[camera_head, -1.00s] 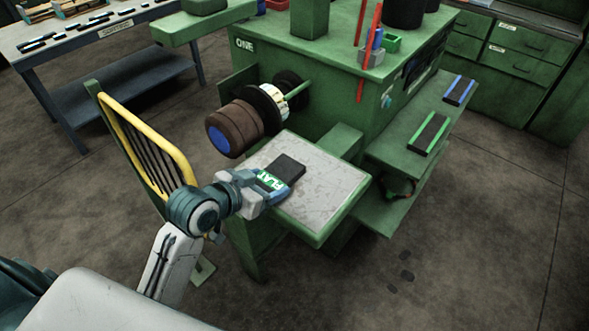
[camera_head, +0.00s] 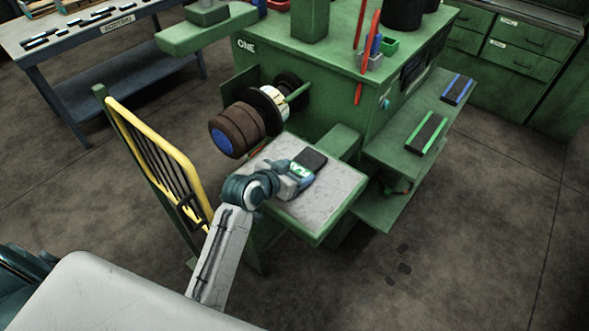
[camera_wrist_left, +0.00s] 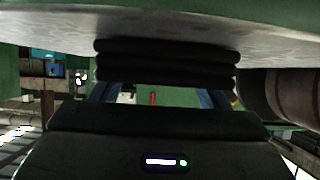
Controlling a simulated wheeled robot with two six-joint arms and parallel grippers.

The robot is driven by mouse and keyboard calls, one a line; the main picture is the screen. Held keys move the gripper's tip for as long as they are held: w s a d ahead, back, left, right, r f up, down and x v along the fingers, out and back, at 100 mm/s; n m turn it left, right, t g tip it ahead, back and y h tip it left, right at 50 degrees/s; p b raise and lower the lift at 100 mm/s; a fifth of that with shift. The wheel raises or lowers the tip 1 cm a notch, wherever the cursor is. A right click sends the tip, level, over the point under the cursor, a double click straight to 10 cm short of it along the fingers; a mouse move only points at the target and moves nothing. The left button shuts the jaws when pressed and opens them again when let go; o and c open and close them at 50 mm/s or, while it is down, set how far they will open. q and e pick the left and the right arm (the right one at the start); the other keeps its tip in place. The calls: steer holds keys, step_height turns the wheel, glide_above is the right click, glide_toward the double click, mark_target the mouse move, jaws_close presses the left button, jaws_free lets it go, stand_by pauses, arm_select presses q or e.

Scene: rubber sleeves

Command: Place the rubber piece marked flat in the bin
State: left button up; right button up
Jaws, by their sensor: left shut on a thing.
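The black rubber piece (camera_head: 313,158) carries a green label with white letters, now partly covered and not fully readable. It is at the pale, worn plate of the green machine. My left gripper (camera_head: 301,174) is shut on its near end. In the left wrist view the piece shows as dark ridged layers (camera_wrist_left: 165,62) between the blue fingers, close to the pale surface; whether it touches that surface I cannot tell. My right gripper is not in view.
The pale plate (camera_head: 325,200) has bare room in front. Brown rollers (camera_head: 238,128) with a blue end stick out left of it. A yellow guard rail (camera_head: 165,150) stands beside my left arm. A side shelf (camera_head: 405,160) holds dark bars with green and blue stripes.

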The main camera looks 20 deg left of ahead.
arm_select(q)
steer(key=shift+f, duration=0.1)
steer(key=o, duration=1)
steer(key=shift+o, duration=0.8)
